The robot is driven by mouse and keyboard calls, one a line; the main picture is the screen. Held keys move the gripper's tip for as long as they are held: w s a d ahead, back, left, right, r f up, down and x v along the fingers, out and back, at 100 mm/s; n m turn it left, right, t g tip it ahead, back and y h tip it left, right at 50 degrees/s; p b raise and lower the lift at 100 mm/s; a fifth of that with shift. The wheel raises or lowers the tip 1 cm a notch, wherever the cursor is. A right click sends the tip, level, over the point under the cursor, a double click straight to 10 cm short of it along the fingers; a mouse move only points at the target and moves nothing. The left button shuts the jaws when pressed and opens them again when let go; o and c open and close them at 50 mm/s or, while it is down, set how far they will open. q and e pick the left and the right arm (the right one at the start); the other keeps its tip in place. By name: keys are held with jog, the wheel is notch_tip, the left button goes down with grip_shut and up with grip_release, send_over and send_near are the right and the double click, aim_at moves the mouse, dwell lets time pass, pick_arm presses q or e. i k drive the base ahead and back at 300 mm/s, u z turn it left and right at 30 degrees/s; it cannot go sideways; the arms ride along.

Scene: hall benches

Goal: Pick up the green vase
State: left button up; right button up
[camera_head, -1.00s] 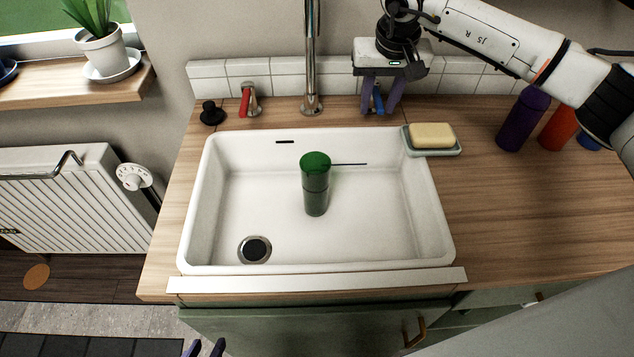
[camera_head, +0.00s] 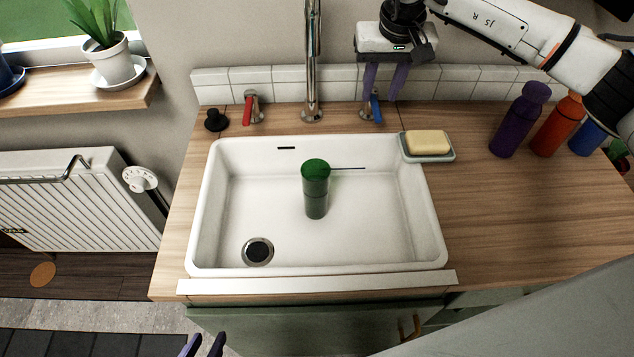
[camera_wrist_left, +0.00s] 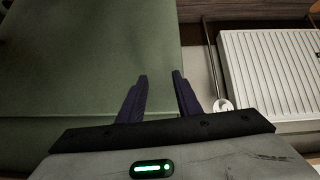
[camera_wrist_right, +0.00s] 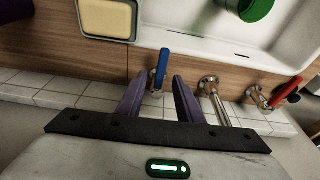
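The green vase (camera_head: 316,188) stands upright in the white sink, a dark green cylinder with a brighter green top. Part of it shows at the top of the right wrist view (camera_wrist_right: 251,8). My right gripper (camera_head: 384,96) is open and empty, beyond the sink's back edge by the blue-handled tap and apart from the vase. Its spread fingers (camera_wrist_right: 158,78) show in the right wrist view. My left gripper (camera_head: 203,347) shows only its fingertips at the bottom of the head view, in front of the counter. In the left wrist view its fingers (camera_wrist_left: 160,77) are apart and empty.
The sink (camera_head: 437,240) has raised walls around the vase. A tall faucet (camera_head: 312,60), a red-handled tap (camera_head: 249,106) and the blue-handled tap (camera_head: 376,109) line its back. A soap dish (camera_head: 443,156) and several bottles, one purple (camera_head: 517,122), stand right. The right counter front is clear.

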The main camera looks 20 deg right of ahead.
aim_at(315, 172)
jog(key=k, duration=1)
